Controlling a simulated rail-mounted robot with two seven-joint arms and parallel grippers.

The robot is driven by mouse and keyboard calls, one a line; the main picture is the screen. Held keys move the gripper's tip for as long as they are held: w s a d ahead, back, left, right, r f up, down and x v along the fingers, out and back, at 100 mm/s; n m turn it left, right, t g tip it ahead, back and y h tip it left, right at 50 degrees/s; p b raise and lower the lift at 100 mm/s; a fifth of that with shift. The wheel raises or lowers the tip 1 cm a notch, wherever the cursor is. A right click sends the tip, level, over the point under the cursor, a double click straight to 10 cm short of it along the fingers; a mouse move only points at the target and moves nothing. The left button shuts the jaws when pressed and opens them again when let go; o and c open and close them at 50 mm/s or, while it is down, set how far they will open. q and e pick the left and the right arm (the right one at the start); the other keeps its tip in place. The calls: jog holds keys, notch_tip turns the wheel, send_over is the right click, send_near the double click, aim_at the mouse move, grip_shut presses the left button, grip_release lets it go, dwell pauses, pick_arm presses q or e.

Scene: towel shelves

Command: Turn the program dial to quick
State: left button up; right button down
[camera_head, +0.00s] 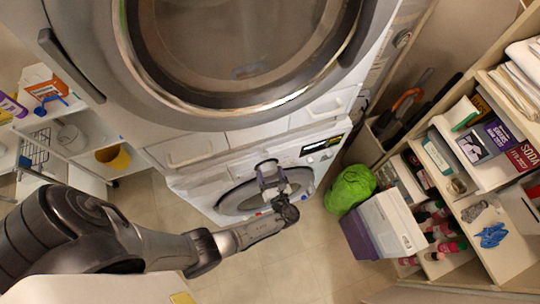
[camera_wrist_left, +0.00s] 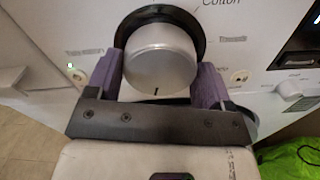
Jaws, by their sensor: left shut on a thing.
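The program dial (camera_wrist_left: 160,58) is a round silver knob in a black ring on the white washer front. Its dark mark points down toward my gripper in the left wrist view. My left gripper (camera_wrist_left: 158,76) has its purple fingers on both sides of the dial and is shut on it. In the head view the left gripper (camera_head: 270,182) reaches to the upper front of the washer (camera_head: 203,187), at the dial (camera_head: 265,164). A "Cotton" label (camera_wrist_left: 222,3) shows above right of the dial; other labels are too blurred to read. My right gripper is not in view.
A large dryer (camera_head: 150,118) sits above the washer. The washer's display (camera_head: 322,145) and a smaller knob (camera_wrist_left: 289,90) are right of the dial. A green bag (camera_head: 350,188) and a white-and-purple box (camera_head: 388,225) stand at right, beside shelves. The floor (camera_head: 290,270) in front is clear.

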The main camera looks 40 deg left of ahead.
pick_arm(q)
jog(key=shift+f+m, duration=0.1)
jog(key=shift+m, duration=0.3)
jog(key=o, duration=0.9)
jog(key=b+v, duration=0.1)
jog(key=v, duration=0.6)
jog(key=shift+s+d, duration=0.15)
jog(key=shift+d, duration=0.1)
dwell(0.3)
